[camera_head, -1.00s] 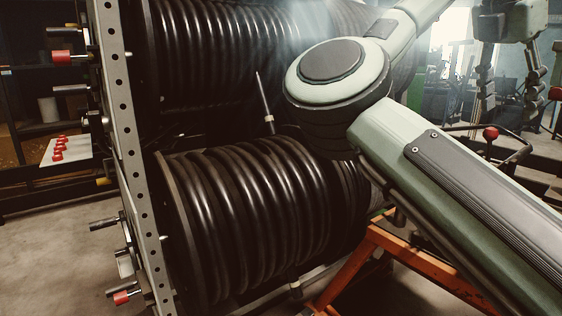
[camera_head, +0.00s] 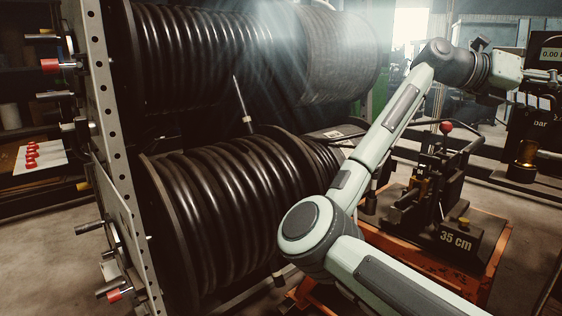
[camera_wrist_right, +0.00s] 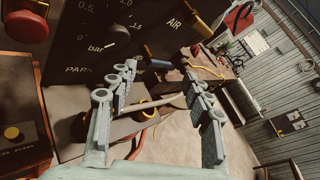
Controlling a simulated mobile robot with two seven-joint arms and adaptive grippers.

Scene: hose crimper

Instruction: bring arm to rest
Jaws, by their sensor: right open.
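My right arm (camera_head: 385,145) comes in from the bottom right of the head view, bends at a round elbow and reaches up to the upper right. My right gripper (camera_head: 543,88) is at the right edge of that view, beside a dark panel with a display (camera_head: 548,55). In the right wrist view my right gripper (camera_wrist_right: 163,98) has its two fingers wide apart, with nothing held between them. A dark panel with a bar dial (camera_wrist_right: 112,38) lies beyond the fingers, and I cannot tell the gap to it. My left gripper is not in view.
Two large hose reels (camera_head: 230,205) on a perforated metal frame (camera_head: 112,150) fill the left and middle. A lever tool marked 35 cm (camera_head: 440,205) stands on an orange cart (camera_head: 480,285) below my forearm. Open floor shows at the far left.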

